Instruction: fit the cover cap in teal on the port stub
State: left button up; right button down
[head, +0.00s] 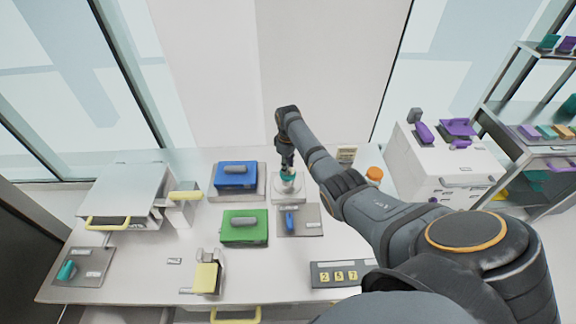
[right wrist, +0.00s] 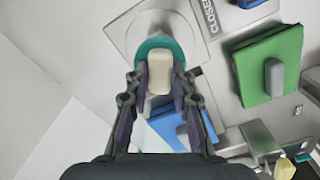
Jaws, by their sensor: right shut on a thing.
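The teal cover cap (head: 287,176) is at the back middle of the table, over the port stub (head: 288,186), which stands on a light square plate (head: 280,198). I cannot tell whether the cap is seated or just above the stub. My right gripper (head: 287,164) points down at the cap. In the right wrist view my right gripper (right wrist: 161,78) is shut on the cap's cream grip, with a finger on each side; the teal rim (right wrist: 146,47) shows behind it. The stub is hidden there behind the cap. My left gripper is in neither view.
A blue block (head: 230,181) and a green block (head: 238,236), each with a grey handle, stand left of the stub. A blue lever (head: 290,221) is on a plate just in front. An orange-topped container (head: 374,174) and a white cabinet (head: 440,170) stand right.

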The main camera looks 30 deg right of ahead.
jog(key=shift+f, duration=0.15)
jog(key=shift+f+b, duration=0.5)
jog(key=shift+f, duration=0.2)
jog(key=shift+r, duration=0.15)
dwell(0.4)
jog(key=shift+r+p, duration=0.1)
jog(key=shift+p, duration=0.3)
dwell(0.4)
jog(key=shift+f, duration=0.45)
dwell(1.0)
jog(key=c, duration=0.6)
grip_release()
